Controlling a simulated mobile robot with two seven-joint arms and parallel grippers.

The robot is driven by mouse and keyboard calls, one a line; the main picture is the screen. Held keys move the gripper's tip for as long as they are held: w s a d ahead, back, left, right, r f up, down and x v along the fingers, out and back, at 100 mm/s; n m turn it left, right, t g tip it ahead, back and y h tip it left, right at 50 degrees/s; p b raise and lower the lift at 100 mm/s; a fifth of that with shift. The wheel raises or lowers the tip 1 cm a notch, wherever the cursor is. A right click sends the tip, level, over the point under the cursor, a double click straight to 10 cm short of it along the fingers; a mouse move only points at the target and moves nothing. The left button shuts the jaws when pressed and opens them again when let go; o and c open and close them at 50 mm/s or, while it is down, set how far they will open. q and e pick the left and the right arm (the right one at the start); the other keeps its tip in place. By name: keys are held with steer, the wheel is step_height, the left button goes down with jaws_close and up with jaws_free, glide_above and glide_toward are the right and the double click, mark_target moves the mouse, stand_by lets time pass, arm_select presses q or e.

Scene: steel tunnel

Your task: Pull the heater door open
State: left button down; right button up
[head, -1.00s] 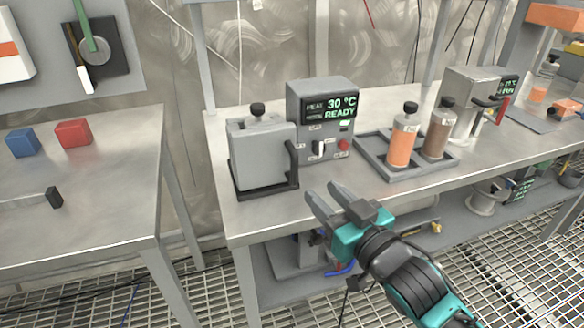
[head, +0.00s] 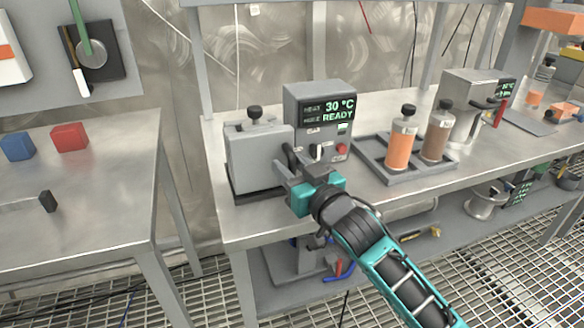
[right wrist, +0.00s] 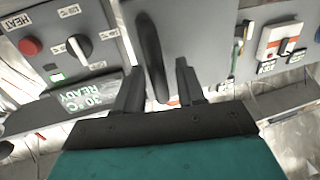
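The heater is a grey box whose light grey door (head: 258,158) faces me and looks closed in the head view. Its upright black handle (head: 289,158) is on the door's right side, partly hidden by my right gripper (head: 290,165). In the right wrist view the curved black handle (right wrist: 150,55) stands between the two fingers of my right gripper (right wrist: 160,75). The fingers are apart, with a visible gap between the handle and the right-hand finger. Contact with the left-hand finger is unclear. My left gripper is not in view.
The heater's control box (head: 320,117) reads 30 °C READY, with a knob and red button, right beside the handle. A grey tray (head: 388,173) with an orange bottle (head: 401,140) and a brown bottle (head: 437,135) is farther right. A side table (head: 95,205) stands left.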

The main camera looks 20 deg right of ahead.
steer(key=shift+c, duration=0.5)
jaws_close()
steer(key=shift+s, duration=0.1)
